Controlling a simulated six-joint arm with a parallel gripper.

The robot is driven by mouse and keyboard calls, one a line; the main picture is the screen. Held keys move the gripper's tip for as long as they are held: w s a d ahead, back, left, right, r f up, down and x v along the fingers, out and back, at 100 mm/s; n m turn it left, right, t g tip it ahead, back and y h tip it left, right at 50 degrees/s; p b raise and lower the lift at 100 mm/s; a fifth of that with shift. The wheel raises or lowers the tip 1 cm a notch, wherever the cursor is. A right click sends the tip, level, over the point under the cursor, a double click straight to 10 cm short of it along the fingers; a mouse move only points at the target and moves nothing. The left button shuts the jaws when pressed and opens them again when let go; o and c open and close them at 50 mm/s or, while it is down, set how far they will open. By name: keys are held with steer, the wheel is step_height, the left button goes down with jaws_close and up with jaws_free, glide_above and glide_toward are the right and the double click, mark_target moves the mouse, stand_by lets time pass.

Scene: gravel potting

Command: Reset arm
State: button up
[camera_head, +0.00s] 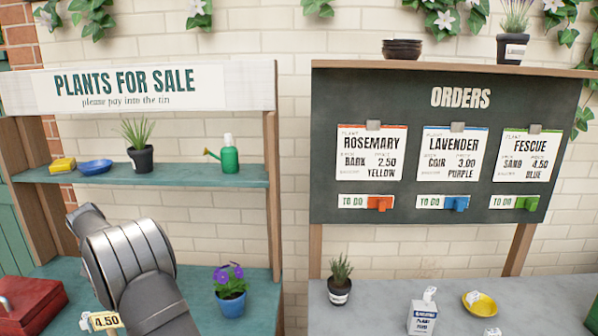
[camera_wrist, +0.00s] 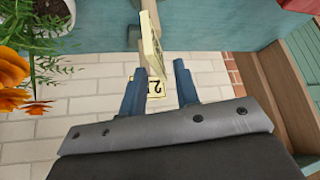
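A second small tag with a "2" (camera_wrist: 156,87) shows in the gap between the fingers, farther off. In the head view, my arm reaches down at the lower left and my gripper is out of sight.
The sale stand's shelf (camera_head: 190,175) holds a yellow block, blue dish, potted grass and green watering can. A purple flower in a blue pot (camera_head: 230,290) and a red box (camera_head: 25,305) stand below. The orders board (camera_head: 440,100) and the right bench (camera_head: 380,305) are clear of my arm.

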steer(key=shift+r, duration=0.55)
steer(key=shift+f, duration=0.15)
